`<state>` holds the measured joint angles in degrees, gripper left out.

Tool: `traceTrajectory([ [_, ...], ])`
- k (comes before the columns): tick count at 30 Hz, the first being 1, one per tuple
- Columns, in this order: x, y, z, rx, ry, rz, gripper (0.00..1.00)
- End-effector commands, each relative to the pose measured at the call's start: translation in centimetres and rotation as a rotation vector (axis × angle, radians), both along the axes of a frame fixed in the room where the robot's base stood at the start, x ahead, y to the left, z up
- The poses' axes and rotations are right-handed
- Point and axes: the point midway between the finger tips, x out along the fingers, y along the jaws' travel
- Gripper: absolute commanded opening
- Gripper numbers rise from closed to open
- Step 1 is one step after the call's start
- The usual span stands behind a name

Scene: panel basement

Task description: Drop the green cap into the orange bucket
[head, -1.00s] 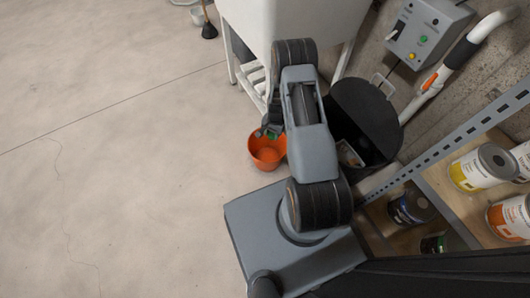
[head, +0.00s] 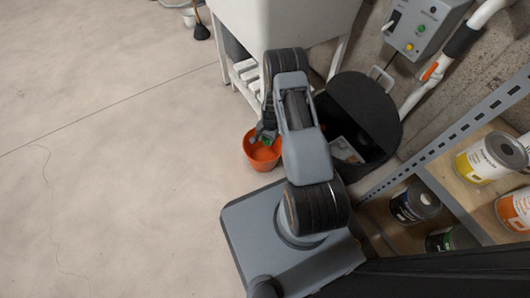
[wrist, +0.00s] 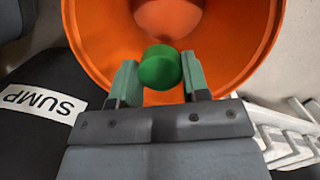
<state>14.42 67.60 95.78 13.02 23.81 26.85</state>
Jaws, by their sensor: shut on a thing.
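The orange bucket (head: 262,160) stands on the floor beside my base, left of the black bin in the head view. In the wrist view the bucket (wrist: 100,50) fills the upper middle, and I look into its open mouth. The green cap (wrist: 160,67) is between the fingertips of my gripper (wrist: 160,82), in front of the bucket's opening. A round orange-red shape (wrist: 168,15) shows inside the bucket behind the cap. In the head view my gripper (head: 264,140) is over the bucket, with the green cap barely visible there.
A black bin (head: 375,110) with its lid partly open stands right of my arm. A white sink cabinet (head: 270,25) with a slatted shelf is behind the bucket. Shelves with paint cans (head: 490,158) are at the right. The floor on the left is clear.

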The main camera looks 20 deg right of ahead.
Motion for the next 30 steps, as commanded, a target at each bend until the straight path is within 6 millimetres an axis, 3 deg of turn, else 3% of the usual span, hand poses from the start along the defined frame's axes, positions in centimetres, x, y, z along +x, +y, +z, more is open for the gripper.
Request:
traceTrajectory([
  [2, 0.0, 0.0, 0.0, 0.000, 0.000, 0.000, 0.20],
  [3, 0.0, 0.0, 0.0, 0.000, 0.000, 0.000, 0.46],
  [11, 0.0, 0.0, 0.0, 0.000, 0.000, 0.000, 0.71],
  [20, 0.0, 0.0, 0.4, 0.000, 0.000, 0.000, 0.72],
  [23, 0.1, -0.2, 1.5, -0.001, -0.001, 0.000, 0.72],
  [30, 0.6, -0.7, 6.3, -0.001, -0.003, -0.001, 0.72],
])
